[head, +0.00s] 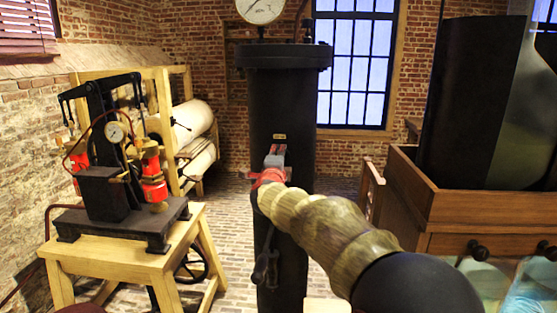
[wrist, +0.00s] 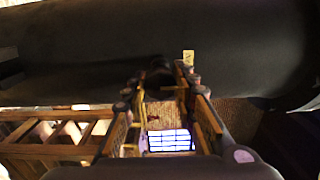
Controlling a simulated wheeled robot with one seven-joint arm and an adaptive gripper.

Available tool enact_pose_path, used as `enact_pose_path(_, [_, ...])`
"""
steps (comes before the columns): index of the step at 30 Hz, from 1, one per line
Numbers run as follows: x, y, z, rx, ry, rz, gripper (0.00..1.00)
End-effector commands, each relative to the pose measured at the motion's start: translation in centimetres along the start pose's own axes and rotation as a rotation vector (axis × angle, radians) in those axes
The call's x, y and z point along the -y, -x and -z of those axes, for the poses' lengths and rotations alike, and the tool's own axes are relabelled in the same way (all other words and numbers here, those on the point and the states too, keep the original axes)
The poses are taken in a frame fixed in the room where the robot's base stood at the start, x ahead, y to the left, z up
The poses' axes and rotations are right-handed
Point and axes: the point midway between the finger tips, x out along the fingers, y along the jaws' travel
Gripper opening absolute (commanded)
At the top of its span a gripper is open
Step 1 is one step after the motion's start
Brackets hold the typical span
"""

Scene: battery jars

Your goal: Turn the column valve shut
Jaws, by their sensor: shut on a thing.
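The tall black column (head: 283,100) stands upright in the middle of the head view, with a small brass plate (head: 279,136) on its front. My gripper (head: 275,158) is at the column's front, just below that plate. In the wrist view the column (wrist: 95,55) lies across the picture and my gripper (wrist: 158,78) points at it. The fingers are closed on the column valve (wrist: 157,64), a small dark shape between the fingertips. Most of the valve is hidden by the fingers, so its turn angle cannot be told.
A dark crank-like fitting (head: 265,262) hangs lower on the column. A pump with red cylinders stands on a wooden table (head: 85,258) at left. A wooden cabinet (head: 480,207) with large dark jars stands at right. A gauge (head: 261,8) tops the column.

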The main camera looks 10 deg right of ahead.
Motion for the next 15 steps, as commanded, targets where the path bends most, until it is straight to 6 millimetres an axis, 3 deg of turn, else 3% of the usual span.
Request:
enact_pose_path(11, [-0.20,-0.02,0.04,-0.001,-0.003,-0.003,0.02])
enact_pose_path(12, [-0.21,-0.02,0.05,-0.001,-0.003,-0.003,0.29])
enact_pose_path(15, [-0.19,-0.02,0.04,-0.001,-0.002,-0.002,0.35])
